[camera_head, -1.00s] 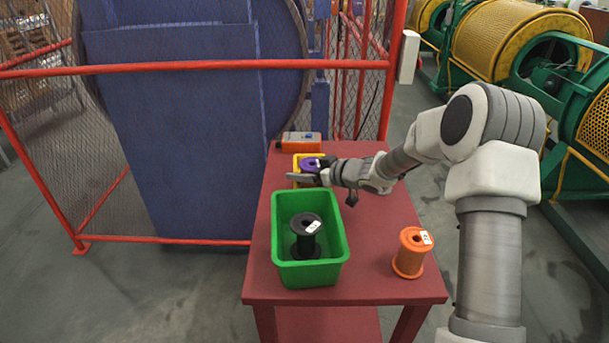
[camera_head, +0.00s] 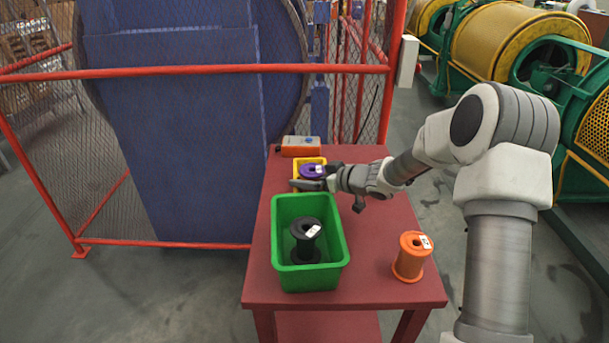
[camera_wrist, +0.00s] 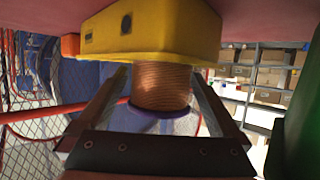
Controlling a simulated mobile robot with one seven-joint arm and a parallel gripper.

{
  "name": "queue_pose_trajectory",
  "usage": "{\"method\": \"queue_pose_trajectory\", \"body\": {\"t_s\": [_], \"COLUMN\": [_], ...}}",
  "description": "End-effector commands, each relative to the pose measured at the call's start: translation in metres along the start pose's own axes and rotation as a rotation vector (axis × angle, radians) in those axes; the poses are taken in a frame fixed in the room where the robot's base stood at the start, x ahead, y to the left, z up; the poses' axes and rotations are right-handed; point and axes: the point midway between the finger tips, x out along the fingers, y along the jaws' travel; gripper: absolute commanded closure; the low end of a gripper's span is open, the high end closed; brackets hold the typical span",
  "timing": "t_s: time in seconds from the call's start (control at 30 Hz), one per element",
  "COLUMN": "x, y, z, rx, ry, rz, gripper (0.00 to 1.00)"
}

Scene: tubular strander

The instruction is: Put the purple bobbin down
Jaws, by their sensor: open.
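The purple bobbin (camera_head: 313,171) stands upright in the yellow bin (camera_head: 299,164) at the back of the red table. The wrist view looks upside down; there the bobbin's copper-coloured winding (camera_wrist: 162,88) and purple flange (camera_wrist: 160,112) stick out of the yellow bin (camera_wrist: 150,38). My gripper (camera_head: 300,184) reaches in from the right at the bobbin. In the wrist view my gripper (camera_wrist: 160,76) is open, one finger on each side of the bobbin, with gaps visible. The bobbin's lower end is hidden inside the bin.
A green bin (camera_head: 335,275) holding a black bobbin (camera_head: 305,238) stands in front of the yellow one. An orange bobbin (camera_head: 411,257) stands at the front right of the red table (camera_head: 370,285). An orange-and-grey box (camera_head: 300,146) lies behind. A red mesh fence (camera_head: 200,67) stands beyond.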

Motion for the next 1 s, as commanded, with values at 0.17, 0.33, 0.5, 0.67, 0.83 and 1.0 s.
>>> {"method": "queue_pose_trajectory", "body": {"t_s": [0.17, 0.33, 0.5, 0.67, 0.83, 1.0], "x": [-0.042, -0.075, -0.094, -0.099, -0.105, -0.131], "y": [0.001, 0.001, 0.0, 0.0, 0.006, 0.023], "z": [-0.003, -0.002, -0.001, 0.0, -0.009, -0.035], "rx": [0.002, 0.002, 0.001, 0.001, -0.018, -0.06], "ry": [0.0, 0.0, 0.0, 0.0, -0.024, -0.107], "rz": [0.004, 0.004, 0.002, 0.001, 0.056, 0.242], "gripper": [0.0, 0.0, 0.0, 0.0, 0.0, 0.0]}}
